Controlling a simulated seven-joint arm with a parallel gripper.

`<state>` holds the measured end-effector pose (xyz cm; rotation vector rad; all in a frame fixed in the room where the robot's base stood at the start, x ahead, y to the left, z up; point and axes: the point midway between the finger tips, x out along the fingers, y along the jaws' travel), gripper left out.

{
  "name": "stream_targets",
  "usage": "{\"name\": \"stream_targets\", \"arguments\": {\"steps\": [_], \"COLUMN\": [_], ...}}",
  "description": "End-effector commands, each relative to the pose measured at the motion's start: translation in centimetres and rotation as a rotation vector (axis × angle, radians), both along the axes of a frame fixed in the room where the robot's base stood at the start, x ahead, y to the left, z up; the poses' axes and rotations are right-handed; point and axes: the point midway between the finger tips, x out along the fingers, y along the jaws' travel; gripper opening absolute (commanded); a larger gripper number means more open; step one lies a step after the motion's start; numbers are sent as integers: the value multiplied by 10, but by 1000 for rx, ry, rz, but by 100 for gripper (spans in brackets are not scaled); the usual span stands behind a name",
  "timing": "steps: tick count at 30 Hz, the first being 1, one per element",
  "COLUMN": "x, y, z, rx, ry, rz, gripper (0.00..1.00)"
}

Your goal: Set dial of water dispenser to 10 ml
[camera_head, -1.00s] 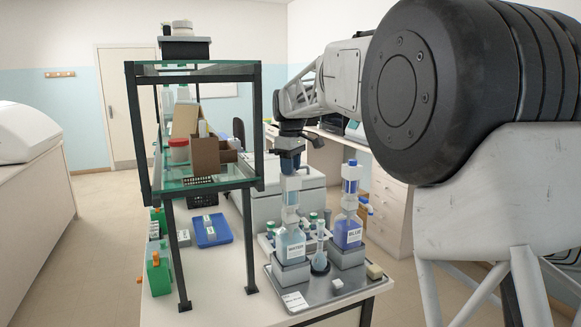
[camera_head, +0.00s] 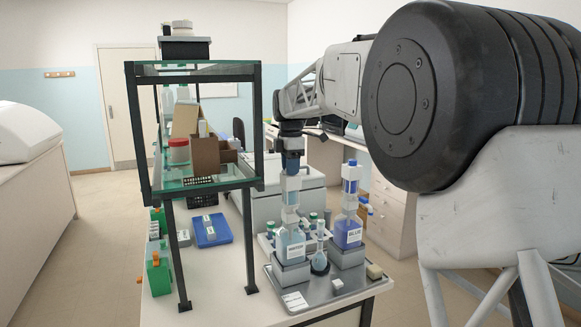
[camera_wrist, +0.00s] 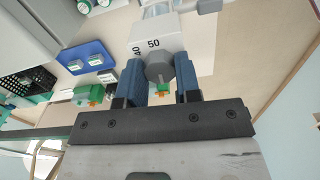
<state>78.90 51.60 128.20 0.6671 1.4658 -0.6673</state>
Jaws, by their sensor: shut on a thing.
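The water dispenser (camera_head: 291,198) stands on a bottle labelled WATER (camera_head: 290,247) on the metal tray, upright. My gripper (camera_head: 291,168) is over the top of the dispenser. In the wrist view, my gripper (camera_wrist: 160,80) has its two blue fingers shut on the sides of the grey faceted dial (camera_wrist: 160,68). The white dispenser housing (camera_wrist: 147,38) shows the numbers 40 and 50 beside the dial. The other numbers and any pointer mark are hidden or too small to read.
The blue dispenser bottle (camera_head: 348,232) stands close on the right. A small flask (camera_head: 320,262) stands between the bottles. A glass shelf frame (camera_head: 255,125) rises on the left.

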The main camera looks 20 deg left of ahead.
Motion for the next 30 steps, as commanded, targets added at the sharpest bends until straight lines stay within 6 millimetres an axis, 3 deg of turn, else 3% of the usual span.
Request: {"name": "stream_targets", "arguments": {"steps": [20, 21, 24, 26, 30], "x": [0, 0, 0, 0, 0], "y": [0, 0, 0, 0, 0], "z": [1, 1, 1, 1, 0], "rx": [1, 1, 1, 1, 0], "ry": [-1, -1, -1, -1, 0], "rz": [85, 84, 84, 84, 84], "gripper": [8, 36, 51, 57, 57]}}
